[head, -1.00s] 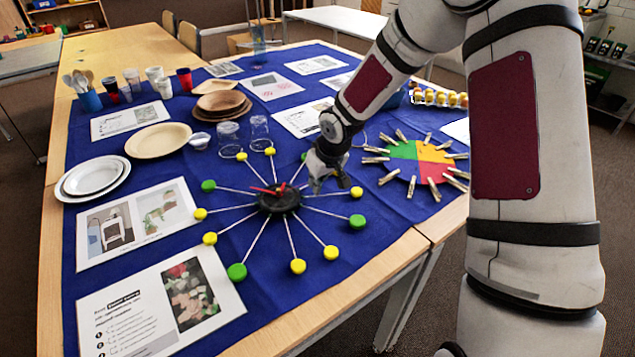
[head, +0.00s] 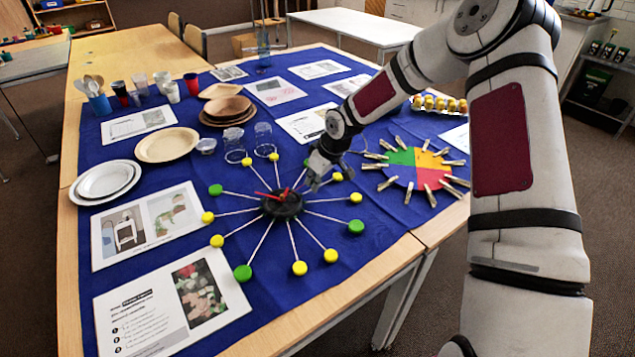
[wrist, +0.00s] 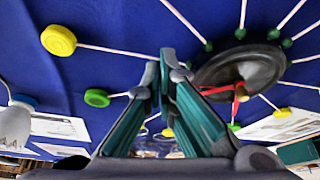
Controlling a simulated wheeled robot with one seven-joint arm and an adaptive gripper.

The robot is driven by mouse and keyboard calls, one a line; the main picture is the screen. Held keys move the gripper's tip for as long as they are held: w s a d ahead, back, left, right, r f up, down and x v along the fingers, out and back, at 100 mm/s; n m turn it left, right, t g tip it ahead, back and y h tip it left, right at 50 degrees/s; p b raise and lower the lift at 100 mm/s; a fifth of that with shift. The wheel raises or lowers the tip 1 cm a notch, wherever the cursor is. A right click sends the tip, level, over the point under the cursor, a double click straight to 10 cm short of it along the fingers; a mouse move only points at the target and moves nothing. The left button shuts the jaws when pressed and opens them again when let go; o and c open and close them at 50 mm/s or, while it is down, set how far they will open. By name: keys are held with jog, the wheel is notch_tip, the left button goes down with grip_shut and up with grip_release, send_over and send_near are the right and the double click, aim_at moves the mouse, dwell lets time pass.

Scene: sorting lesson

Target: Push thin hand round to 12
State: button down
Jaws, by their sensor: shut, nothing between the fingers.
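The clock is a black round hub (head: 283,205) on the blue cloth, with white spokes ending in yellow and green discs. Two red hands (head: 264,194) show at the hub, one toward the left and one toward the back; I cannot tell surely which is the thin one. In the wrist view the hub (wrist: 258,66) is right of the fingers, with red parts of the hands (wrist: 238,97) at its edge. My gripper (head: 314,184) is shut and empty, low over the spokes just right of and behind the hub. Contact with a hand is not clear. My gripper also fills the middle of the wrist view (wrist: 162,64).
A colored wheel (head: 415,167) with clothespins lies close to the right. Clear cups (head: 263,140) stand behind the clock. Plates (head: 167,145) and picture cards (head: 146,226) lie to the left. An egg-holder row (head: 438,104) is at the back right.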

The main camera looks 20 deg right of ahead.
jog(key=shift+w+a+n, duration=0.25)
jog(key=shift+w+n, duration=0.25)
jog(key=shift+w, duration=0.2)
jog(key=shift+w+a+b, duration=0.3)
jog(key=shift+w+b, duration=0.25)
jog(key=shift+w, duration=0.2)
jog(key=shift+a, duration=0.1)
jog(key=shift+s, duration=0.15)
